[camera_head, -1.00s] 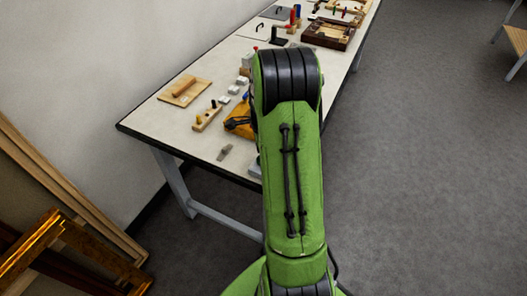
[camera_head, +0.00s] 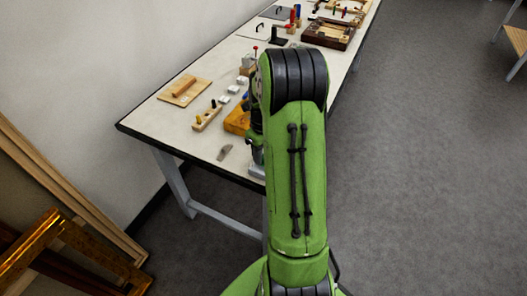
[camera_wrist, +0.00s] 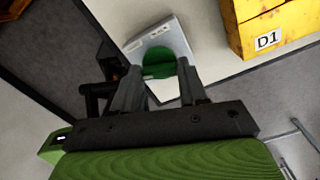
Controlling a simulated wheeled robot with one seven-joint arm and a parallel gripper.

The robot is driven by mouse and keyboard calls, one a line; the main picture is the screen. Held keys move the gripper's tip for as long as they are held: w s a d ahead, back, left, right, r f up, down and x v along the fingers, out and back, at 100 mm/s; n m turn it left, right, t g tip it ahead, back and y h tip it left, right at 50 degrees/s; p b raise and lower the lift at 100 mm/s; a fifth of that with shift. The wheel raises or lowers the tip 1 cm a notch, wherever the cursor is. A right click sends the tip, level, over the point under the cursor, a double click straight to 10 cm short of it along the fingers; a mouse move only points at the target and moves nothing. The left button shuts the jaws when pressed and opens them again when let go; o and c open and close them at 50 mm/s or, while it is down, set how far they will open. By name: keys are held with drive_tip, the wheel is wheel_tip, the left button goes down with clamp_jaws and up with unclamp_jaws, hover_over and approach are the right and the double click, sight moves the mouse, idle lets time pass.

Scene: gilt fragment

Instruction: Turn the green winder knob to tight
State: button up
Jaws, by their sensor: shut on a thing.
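The green winder knob (camera_wrist: 158,56) is a round green disc on a light grey box (camera_wrist: 165,36) in the wrist view. My gripper (camera_wrist: 159,68) has one finger on each side of the knob and is shut on it. The fingers cover part of the knob's sides, and I see no tight mark or pointer. In the head view the grey box (camera_head: 257,171) shows only in part at the table's front edge. My arm hides the knob there.
A yellow box marked D1 (camera_wrist: 268,24) stands close to the grey box. It also shows in the head view (camera_head: 237,121). The white table (camera_head: 160,120) carries a wooden board (camera_head: 184,91), a pegged wooden block (camera_head: 207,117) and other items. Grey floor lies open to the right.

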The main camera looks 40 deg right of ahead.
drive_tip(key=m+b, duration=0.1)
drive_tip(key=m, duration=0.3)
drive_tip(key=shift+w+d+m, duration=0.1)
drive_tip(key=shift+m, duration=0.2)
drive_tip(key=m+b, duration=0.2)
drive_tip(key=b, duration=0.1)
drive_tip(key=shift+f+m, duration=0.15)
drive_tip(key=shift+m, duration=0.15)
drive_tip(key=shift+m+b, duration=0.4)
drive_tip(key=shift+b, duration=0.35)
drive_tip(key=shift+r+b, duration=0.2)
drive_tip(key=shift+b, duration=0.15)
drive_tip(key=o, duration=1.1)
drive_tip(key=shift+c, duration=0.2)
